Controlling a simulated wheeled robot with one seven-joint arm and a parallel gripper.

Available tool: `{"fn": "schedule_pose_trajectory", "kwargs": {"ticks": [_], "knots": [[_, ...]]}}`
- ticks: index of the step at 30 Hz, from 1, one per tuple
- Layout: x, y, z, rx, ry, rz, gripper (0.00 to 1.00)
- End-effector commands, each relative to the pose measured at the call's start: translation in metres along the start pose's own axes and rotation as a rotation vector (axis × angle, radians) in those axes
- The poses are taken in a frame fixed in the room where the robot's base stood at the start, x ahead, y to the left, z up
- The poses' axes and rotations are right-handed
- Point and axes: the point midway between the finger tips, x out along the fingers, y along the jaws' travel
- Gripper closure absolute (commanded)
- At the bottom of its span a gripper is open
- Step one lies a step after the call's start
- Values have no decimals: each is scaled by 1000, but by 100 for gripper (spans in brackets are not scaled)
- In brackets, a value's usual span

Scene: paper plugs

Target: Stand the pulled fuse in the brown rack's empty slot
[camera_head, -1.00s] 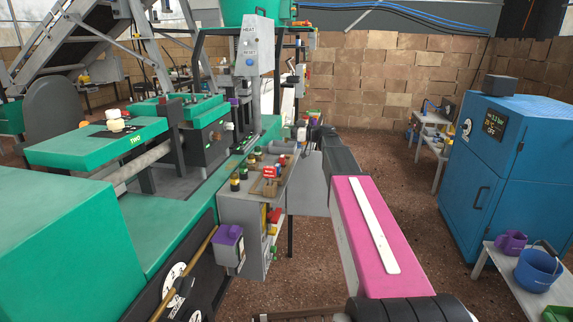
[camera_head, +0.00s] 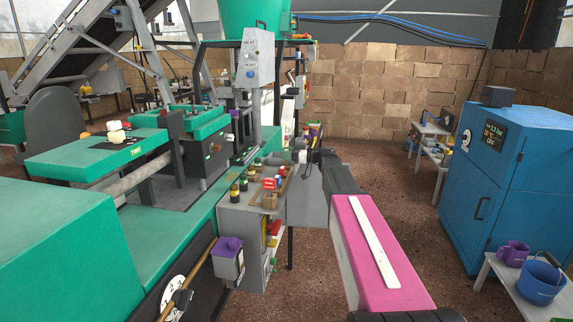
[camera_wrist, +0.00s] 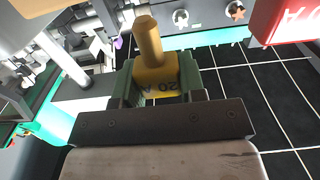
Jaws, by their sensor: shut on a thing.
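My gripper (camera_wrist: 157,92) is shut on a brownish-yellow fuse (camera_wrist: 160,76) in the wrist view. The fuse has a round peg at its top and a marking that reads about "20 A". The green jaw pads sit on both sides of its body. A red block (camera_wrist: 284,20) with white lettering is at the upper right of that view, apart from the fuse. In the head view, a small brown rack (camera_head: 287,186) with red and tan pieces appears on the grey bench at the centre. Its slots are too small to tell, and I cannot make out my gripper there.
A blue cabinet (camera_head: 485,205) stands farther right, with brown floor between.

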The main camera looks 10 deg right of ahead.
Motion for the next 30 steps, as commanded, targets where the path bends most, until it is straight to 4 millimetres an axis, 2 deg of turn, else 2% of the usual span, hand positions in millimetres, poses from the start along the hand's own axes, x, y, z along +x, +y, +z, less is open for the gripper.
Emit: {"fn": "schedule_pose_trajectory", "kwargs": {"ticks": [9,21,22,24,30], "knots": [[0,0,40,0,0,0,89],[0,0,45,0,0,0,89],[0,0,45,0,0,0,59],[0,0,45,-1,0,0,37],[0,0,44,0,0,0,37]]}}
